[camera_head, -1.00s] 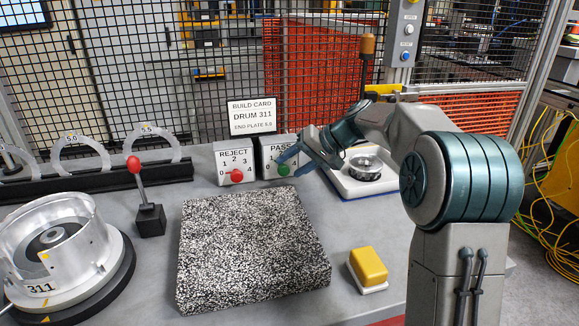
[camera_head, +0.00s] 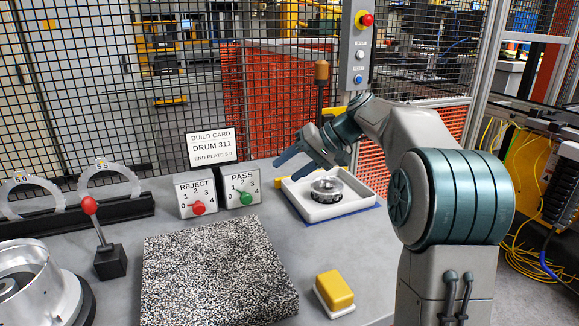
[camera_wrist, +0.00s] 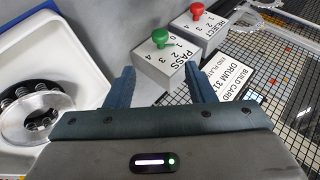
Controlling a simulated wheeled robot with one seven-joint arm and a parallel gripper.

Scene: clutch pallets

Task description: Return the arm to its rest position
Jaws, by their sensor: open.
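My gripper (camera_head: 286,164) is open and empty in the head view, held above the table just right of the PASS box, with its fingers pointing left. In the wrist view the gripper (camera_wrist: 158,82) shows its two blue fingers spread apart with nothing between them. My arm is bent, with its forearm reaching left from the large teal joint. The PASS counter box (camera_head: 242,190) with a green knob stands near the fingers; in the wrist view the PASS box (camera_wrist: 165,62) lies beyond the fingertips.
The REJECT box (camera_head: 195,195) stands beside PASS. A white tray (camera_head: 350,208) holding a metal clutch part (camera_head: 326,190) lies below the gripper. A speckled slab (camera_head: 215,270), yellow block (camera_head: 335,290), red-knobbed lever (camera_head: 108,258) and drum (camera_head: 30,285) occupy the table. A mesh fence is behind.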

